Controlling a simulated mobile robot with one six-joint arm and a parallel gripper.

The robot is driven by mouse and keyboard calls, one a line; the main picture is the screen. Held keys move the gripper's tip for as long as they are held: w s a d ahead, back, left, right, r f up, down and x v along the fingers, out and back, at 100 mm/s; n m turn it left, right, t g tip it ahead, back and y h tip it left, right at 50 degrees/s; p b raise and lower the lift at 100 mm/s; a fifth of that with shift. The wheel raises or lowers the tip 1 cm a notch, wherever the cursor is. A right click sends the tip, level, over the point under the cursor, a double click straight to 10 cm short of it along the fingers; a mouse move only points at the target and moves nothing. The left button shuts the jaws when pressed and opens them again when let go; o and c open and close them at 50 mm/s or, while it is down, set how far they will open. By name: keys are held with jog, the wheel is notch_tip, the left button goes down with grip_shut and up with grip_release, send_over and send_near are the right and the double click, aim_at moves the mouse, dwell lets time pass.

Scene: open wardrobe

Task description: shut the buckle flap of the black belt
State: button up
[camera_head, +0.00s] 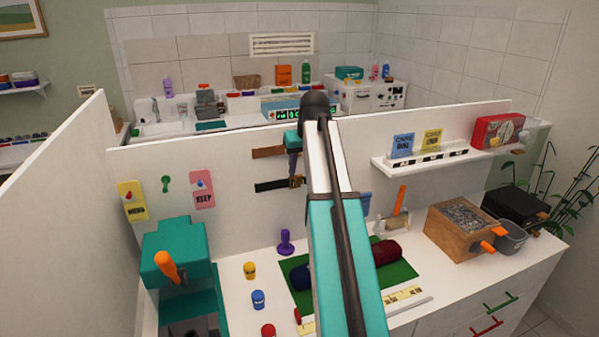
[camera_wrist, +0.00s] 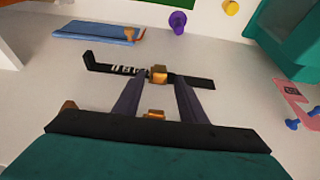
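The black belt (camera_head: 268,186) lies flat along the white upright panel, below a brown belt (camera_head: 267,152). Its brass buckle (camera_head: 298,181) is at the right end of its visible part. In the wrist view the black belt (camera_wrist: 197,81) crosses the middle, with pale marks on one half and the buckle (camera_wrist: 158,74) near its centre. My gripper (camera_wrist: 157,84) is open, its two dark fingers on either side of the buckle. Contact cannot be told. A second brass piece (camera_wrist: 155,114) shows between the fingers, nearer the palm. The flap's exact position is unclear. In the head view my arm hides part of the area.
Pink (camera_head: 202,188) and yellow (camera_head: 132,200) tags hang at the left. A shelf (camera_head: 435,160) juts out at the right. Below are a purple knobbed piece (camera_head: 286,242) and a green mat (camera_head: 402,273).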

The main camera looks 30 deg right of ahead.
aim_at(300, 176)
jog(key=shift+p+x, duration=0.45)
jog(key=shift+x, duration=1.2)
jog(key=c, duration=0.9)
jog(key=shift+a, duration=0.1)
grip_shut()
jog(key=shift+f, duration=0.1)
